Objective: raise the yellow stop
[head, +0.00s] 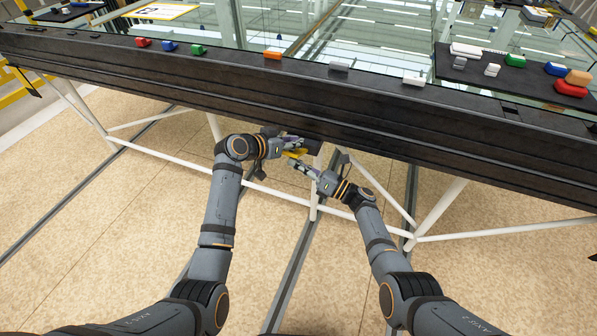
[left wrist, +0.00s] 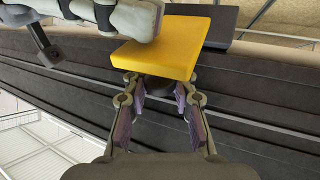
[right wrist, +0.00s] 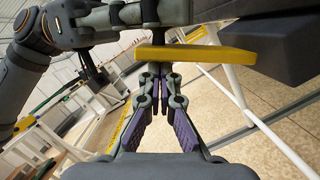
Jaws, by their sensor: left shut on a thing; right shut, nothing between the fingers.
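The yellow stop (head: 293,154) is a flat yellow plate under the dark front beam of the glazed table. It shows large in the left wrist view (left wrist: 165,50), seen on its broad face, and nearly edge-on in the right wrist view (right wrist: 195,54). My left gripper (head: 302,144) is shut on the yellow stop; its fingers (left wrist: 160,90) meet the plate's near edge, and the exact contact is partly hidden. My right gripper (head: 292,161) is shut and empty just below the plate; its closed fingertips (right wrist: 161,72) show under the plate's edge. I cannot tell whether they touch it.
The dark beam (head: 250,95) runs above both grippers, with a dark block (right wrist: 285,45) beside the stop. White legs and braces (head: 440,238) stand close by. Coloured blocks (head: 272,54) line the table's edge.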

